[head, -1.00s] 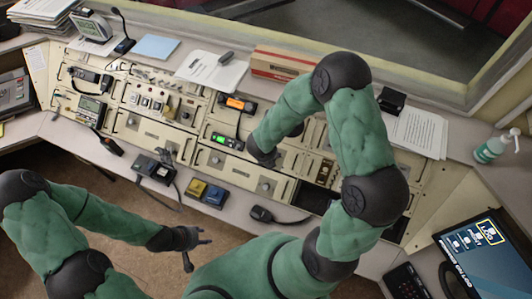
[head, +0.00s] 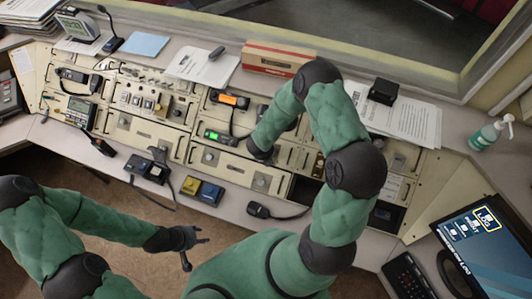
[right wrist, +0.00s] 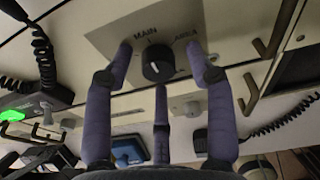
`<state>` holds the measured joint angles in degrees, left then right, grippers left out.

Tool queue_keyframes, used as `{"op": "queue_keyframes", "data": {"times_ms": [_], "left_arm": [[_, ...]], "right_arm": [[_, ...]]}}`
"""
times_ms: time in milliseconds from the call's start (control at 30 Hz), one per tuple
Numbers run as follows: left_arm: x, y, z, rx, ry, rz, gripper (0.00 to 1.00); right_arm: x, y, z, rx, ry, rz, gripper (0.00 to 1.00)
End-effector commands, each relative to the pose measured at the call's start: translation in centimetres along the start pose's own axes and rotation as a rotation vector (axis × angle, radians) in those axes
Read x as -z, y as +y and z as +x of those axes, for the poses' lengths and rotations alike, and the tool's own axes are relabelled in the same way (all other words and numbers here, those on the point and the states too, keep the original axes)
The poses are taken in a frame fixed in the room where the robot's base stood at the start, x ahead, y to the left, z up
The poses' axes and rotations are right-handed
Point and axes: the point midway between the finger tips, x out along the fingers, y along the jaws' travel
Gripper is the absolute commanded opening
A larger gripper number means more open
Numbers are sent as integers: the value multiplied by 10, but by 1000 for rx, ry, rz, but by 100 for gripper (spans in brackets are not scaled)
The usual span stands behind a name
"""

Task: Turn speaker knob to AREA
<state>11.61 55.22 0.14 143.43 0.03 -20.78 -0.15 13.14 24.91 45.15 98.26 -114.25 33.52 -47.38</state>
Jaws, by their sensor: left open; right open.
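The speaker knob (right wrist: 157,65) is a round black knob with a light mark on a pale plate, with the words MAIN and AREA printed above it. MAIN is at its upper left and AREA at its upper right. I cannot tell surely where its mark points. My right gripper (right wrist: 160,52) is open, its purple-grey fingers spread around the knob, with no clear contact. In the head view the right hand is mostly hidden by its own dark wrist, low over the console panels. My left gripper (head: 197,250) is open and empty, over the floor in front of the console.
The console (head: 150,135) carries several radio panels. A black handset with a coiled cord (right wrist: 50,62) is at the left of the wrist view. Metal handles (right wrist: 272,35) stand out right of the knob. A blue box (right wrist: 128,148) lies below on the desk.

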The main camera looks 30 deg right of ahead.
Motion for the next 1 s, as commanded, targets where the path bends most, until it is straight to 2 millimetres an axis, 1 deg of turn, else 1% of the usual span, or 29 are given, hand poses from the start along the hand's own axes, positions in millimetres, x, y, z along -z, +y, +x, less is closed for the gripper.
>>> {"op": "queue_keyframes", "data": {"times_ms": [67, 100, 167, 200, 267, 1000], "left_arm": [[0, 0, 0, 0, 0, 0, 44], [0, 0, 0, 0, 0, 0, 44], [0, 0, 0, 0, 0, 0, 44], [0, 0, 0, 0, 0, 0, 44], [0, 0, 0, 0, 0, 0, 44], [0, -2, 5, 0, 0, 0, 44]], "right_arm": [[0, 0, 0, 0, 0, 0, 56], [0, 0, 0, 0, 0, 0, 44], [0, 0, 0, 0, 0, 0, 27], [0, 0, 0, 0, 0, 0, 16], [0, 0, 0, 0, 1, 0, 1], [5, -1, 1, -2, 7, 18, 1]]}}
